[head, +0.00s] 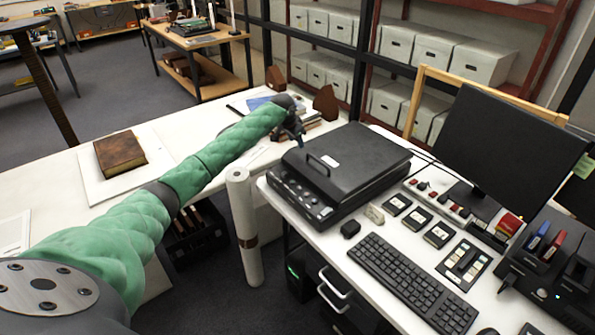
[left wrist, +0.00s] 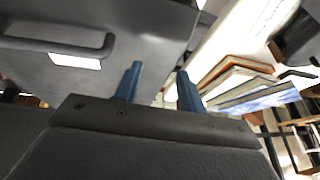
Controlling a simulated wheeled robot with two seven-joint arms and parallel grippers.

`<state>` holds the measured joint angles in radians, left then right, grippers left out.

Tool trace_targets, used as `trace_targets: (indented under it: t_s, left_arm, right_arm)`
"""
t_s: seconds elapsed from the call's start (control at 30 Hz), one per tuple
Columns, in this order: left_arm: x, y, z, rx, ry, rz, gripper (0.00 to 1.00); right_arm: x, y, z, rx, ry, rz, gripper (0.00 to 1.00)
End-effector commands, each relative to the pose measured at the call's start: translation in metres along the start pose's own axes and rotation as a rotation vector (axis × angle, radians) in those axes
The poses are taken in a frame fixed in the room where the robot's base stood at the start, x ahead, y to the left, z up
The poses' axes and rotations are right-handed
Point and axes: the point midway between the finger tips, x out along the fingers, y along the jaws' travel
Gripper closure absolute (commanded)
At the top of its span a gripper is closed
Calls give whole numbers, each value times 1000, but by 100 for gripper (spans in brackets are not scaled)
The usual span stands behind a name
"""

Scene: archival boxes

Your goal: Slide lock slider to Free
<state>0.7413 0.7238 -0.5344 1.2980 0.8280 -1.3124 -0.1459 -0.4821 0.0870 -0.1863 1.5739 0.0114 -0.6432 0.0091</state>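A black flatbed scanner (head: 365,150) with a handle on its lid lies on the white desk. Its front strip carries small buttons; I cannot make out a lock slider on it. My left gripper (head: 298,138) hangs by the scanner's back left corner, at the end of the green-sleeved arm. In the left wrist view the two blue fingers (left wrist: 160,72) stand apart with nothing between them. The scanner lid and handle (left wrist: 60,42) show at the upper left there. A panel with several small sliders or switches (head: 464,263) lies right of the keyboard. My right gripper is not in view.
Books (left wrist: 240,82) lie beyond the fingers. A keyboard (head: 413,283), small dark pads (head: 418,219), a monitor (head: 510,140) and a black device (head: 555,265) crowd the desk. A white roll (head: 243,225) stands between desk and table. A brown book (head: 119,153) lies at left.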

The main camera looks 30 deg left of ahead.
Motion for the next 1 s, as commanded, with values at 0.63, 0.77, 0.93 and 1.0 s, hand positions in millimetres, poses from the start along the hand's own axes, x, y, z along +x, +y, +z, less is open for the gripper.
trace_targets:
  t_s: [0.63, 0.77, 0.93, 1.0]
  left_arm:
    - [-2, 23, 84, 50, -417, 135, 60]
    - [15, 26, 92, 50, -417, 136, 60]
    - [36, 27, 101, 49, -416, 135, 60]
    - [43, 28, 104, 49, -415, 134, 60]
  right_arm:
    - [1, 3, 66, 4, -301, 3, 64]
    - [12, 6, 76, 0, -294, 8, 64]
    - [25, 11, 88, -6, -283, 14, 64]
    - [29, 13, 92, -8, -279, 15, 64]
